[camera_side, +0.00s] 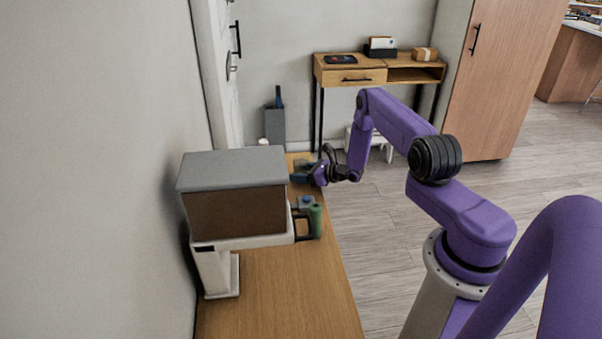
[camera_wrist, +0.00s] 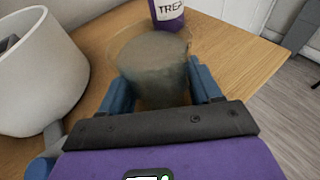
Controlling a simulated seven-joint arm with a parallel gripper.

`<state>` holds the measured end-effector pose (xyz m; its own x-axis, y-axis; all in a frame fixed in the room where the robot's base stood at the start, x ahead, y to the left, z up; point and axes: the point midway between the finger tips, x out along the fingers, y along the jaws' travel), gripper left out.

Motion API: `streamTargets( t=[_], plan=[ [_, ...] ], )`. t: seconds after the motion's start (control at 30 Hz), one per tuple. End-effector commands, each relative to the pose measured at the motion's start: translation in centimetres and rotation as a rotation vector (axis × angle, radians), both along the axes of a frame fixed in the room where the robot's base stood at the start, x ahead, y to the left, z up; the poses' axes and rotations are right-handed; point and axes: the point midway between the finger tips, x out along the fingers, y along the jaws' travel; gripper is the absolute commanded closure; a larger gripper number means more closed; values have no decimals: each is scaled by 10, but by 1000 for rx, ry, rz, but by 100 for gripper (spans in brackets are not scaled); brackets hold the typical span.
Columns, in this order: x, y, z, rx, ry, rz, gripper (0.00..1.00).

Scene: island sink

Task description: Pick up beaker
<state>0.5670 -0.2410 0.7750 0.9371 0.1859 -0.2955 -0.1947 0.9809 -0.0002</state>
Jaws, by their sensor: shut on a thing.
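The beaker (camera_wrist: 153,68) is a clear glass vessel, greyish and see-through, seen from above in the wrist view. It stands between the two blue fingers of my gripper (camera_wrist: 160,88), one on each side, and they are shut on it. The beaker appears upright. I cannot tell if its base touches the wooden table. In the side view my gripper (camera_side: 301,178) is low over the far end of the table, beside the grey-topped box. The beaker is small and hard to make out there.
A purple labelled container (camera_wrist: 168,14) stands just behind the beaker. A large white vessel (camera_wrist: 42,75) is close on the left. The table (camera_side: 285,290) is clear in front.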

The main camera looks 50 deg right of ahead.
Motion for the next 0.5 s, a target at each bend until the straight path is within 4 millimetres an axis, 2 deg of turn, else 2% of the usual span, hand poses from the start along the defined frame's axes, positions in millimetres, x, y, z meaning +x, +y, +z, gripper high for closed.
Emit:
streamTargets(
  t=[0.27,0.5],
  plan=[
    [0,0,9,0,-1,0,68],
    [0,0,25,-1,-1,0,68]
  ],
)
